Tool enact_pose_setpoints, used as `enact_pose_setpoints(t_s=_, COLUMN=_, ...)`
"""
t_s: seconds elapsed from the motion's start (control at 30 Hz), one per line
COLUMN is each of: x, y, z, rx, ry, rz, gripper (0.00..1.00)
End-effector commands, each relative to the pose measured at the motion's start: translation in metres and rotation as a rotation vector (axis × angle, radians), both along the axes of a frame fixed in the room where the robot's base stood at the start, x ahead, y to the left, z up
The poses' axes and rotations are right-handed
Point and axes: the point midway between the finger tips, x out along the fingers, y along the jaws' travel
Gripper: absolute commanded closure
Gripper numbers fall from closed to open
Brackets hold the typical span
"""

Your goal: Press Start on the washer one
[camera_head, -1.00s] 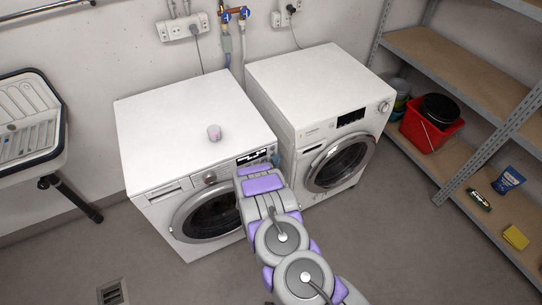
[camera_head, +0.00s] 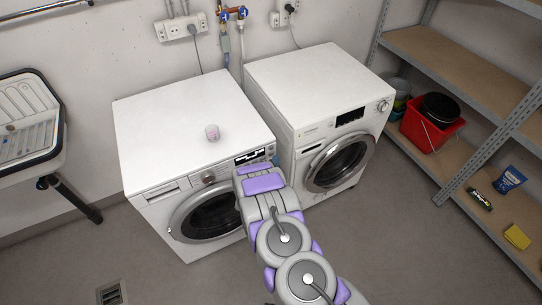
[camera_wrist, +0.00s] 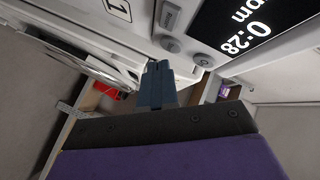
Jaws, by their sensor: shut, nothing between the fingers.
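The left white front-loader (camera_head: 160,120) has a round door, a knob and a lit display (camera_head: 250,156) at its panel's right end. In the wrist view a label "1" (camera_wrist: 118,8) marks its panel, and the display (camera_wrist: 243,25) reads "0:28". An oblong button (camera_wrist: 170,44) and a round button with a power-like symbol (camera_wrist: 203,60) sit beside the display. My gripper (camera_wrist: 157,68) is shut and empty, its dark blue fingertips close to these buttons. I cannot tell whether they touch the panel. In the head view my arm hides the fingertips and part of the panel.
A second white front-loader (camera_head: 310,85) stands close on the right. A metal shelf (camera_head: 440,60) with a red bucket (camera_head: 430,132) is at right, a sink (camera_head: 28,118) at left. The front floor is clear.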

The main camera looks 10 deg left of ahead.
Motion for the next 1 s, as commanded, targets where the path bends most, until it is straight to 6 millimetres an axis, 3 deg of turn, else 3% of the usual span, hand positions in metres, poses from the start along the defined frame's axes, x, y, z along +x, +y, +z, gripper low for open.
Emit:
enact_pose_setpoints(t_s=0.47, x=-0.008, y=-0.002, z=-0.001, rx=-0.001, ry=0.002, rz=-0.001, gripper=1.0)
enact_pose_setpoints(t_s=1.0, x=-0.047, y=-0.03, z=-0.001, rx=-0.001, ry=0.001, rz=-0.002, gripper=1.0)
